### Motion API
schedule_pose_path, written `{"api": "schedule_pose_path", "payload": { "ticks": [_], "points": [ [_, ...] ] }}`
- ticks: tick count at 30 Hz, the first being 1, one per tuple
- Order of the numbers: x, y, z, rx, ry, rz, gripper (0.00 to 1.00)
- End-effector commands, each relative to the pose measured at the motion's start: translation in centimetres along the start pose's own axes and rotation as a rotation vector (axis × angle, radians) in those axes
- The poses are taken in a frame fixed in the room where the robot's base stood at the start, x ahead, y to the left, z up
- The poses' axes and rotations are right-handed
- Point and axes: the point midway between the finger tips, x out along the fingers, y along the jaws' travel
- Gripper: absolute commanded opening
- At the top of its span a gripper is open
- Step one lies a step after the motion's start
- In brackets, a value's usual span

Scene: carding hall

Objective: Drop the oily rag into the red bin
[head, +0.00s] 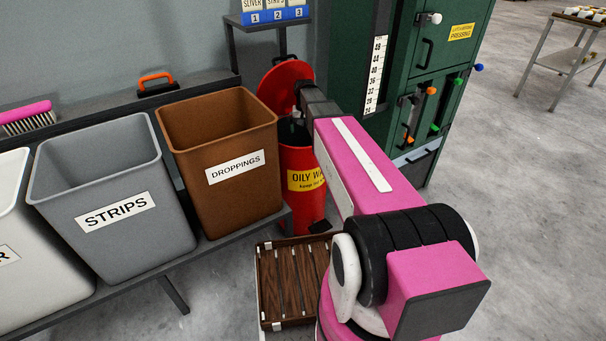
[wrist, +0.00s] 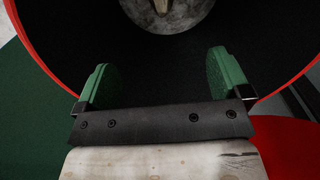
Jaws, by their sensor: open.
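The red bin (head: 297,205) stands on the floor behind the brown tub, marked "OILY WA…", with its round red lid (head: 283,82) raised. In the wrist view, the bin's red rim (wrist: 38,68) curves around a black interior. My gripper (wrist: 160,75) is over the bin mouth, its two green fingers spread apart with nothing between them. Deep inside, a grey round surface (wrist: 190,14) shows, with a small brownish thing (wrist: 161,6) on it, cut by the top edge; I cannot tell if it is the oily rag. In the head view my arm hides most of the gripper.
A brown "DROPPINGS" tub (head: 225,190) and a grey "STRIPS" tub (head: 110,235) stand on a bench left of the bin. A green cabinet (head: 425,100) stands behind right. A slatted wooden crate (head: 275,318) lies on the floor in front.

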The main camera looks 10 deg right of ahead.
Motion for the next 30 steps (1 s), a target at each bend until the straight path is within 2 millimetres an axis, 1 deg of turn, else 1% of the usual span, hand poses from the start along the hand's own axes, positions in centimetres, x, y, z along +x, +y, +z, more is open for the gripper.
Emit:
{"api": "schedule_pose_path", "payload": {
  "ticks": [5,8,15,21,25,30],
  "points": [
    [-0.9,0.0,0.0,0.0,0.002,0.0,0.95],
    [-2.3,0.0,0.0,0.0,0.002,0.0,0.95],
    [-6.5,0.0,0.0,0.0,0.003,0.0,0.95],
    [-9.3,0.0,0.0,0.0,0.002,0.0,0.95],
    [-10.3,0.0,0.0,0.0,0.0,0.0,0.95],
    [-10.8,0.0,0.0,0.0,0.0,0.0,0.95]
  ]
}}
